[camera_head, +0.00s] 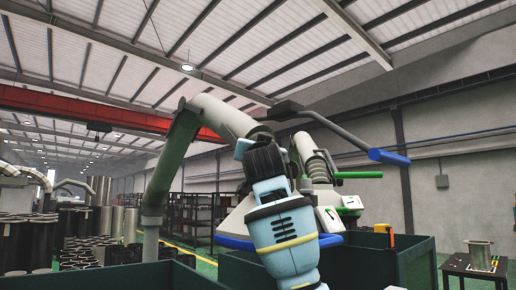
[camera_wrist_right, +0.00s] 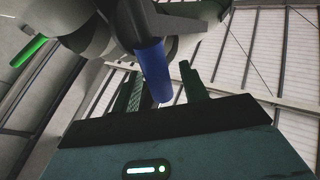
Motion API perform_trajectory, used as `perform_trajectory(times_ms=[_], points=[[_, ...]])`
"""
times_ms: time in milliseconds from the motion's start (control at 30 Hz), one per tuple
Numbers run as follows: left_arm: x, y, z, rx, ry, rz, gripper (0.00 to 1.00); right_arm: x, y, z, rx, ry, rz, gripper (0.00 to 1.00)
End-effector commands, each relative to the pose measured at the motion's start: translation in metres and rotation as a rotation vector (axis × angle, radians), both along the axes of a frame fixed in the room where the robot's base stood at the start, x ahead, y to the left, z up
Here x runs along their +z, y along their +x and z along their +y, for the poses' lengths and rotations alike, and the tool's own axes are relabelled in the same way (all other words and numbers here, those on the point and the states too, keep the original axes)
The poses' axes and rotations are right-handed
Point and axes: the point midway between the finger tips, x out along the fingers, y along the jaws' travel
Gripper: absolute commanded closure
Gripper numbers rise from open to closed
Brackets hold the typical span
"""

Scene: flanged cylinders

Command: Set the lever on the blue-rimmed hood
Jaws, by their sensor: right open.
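The blue-rimmed hood (camera_head: 235,243) hangs in the middle of the head view, partly hidden behind my light-blue and black arm. A grey lever with a blue grip (camera_head: 388,157) slants down to the right above it. In the right wrist view the blue grip (camera_wrist_right: 153,72) appears between the two dark fingers of my right gripper (camera_wrist_right: 162,80). The fingers are apart; I cannot tell whether the grip is fully between them or beyond them. My right gripper's fingers are hidden in the head view. My left gripper is not in view.
A green lever grip (camera_head: 358,175) is just below the blue one and also shows in the wrist view (camera_wrist_right: 28,50). Dark green bins (camera_head: 390,262) stand below. A small table (camera_head: 470,268) with a metal flanged cylinder (camera_head: 480,254) is at right. Several cylinders stand at left.

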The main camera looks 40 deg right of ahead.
Motion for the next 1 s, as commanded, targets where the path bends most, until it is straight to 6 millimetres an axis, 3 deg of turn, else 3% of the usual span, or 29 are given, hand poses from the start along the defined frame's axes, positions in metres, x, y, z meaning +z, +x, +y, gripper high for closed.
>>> perform_trajectory(times_ms=[67,400,767,1000], points=[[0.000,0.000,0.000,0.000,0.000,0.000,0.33,0.000,0.000,0.000,0.000,0.000,0.000,0.56],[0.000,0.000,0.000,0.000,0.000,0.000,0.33,0.000,0.000,0.000,0.000,0.000,0.000,1.00],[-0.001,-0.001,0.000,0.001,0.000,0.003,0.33,-0.002,-0.002,0.000,0.000,0.003,-0.020,1.00],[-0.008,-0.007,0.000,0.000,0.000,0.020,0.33,-0.010,-0.010,0.000,0.002,0.011,-0.129,1.00]])
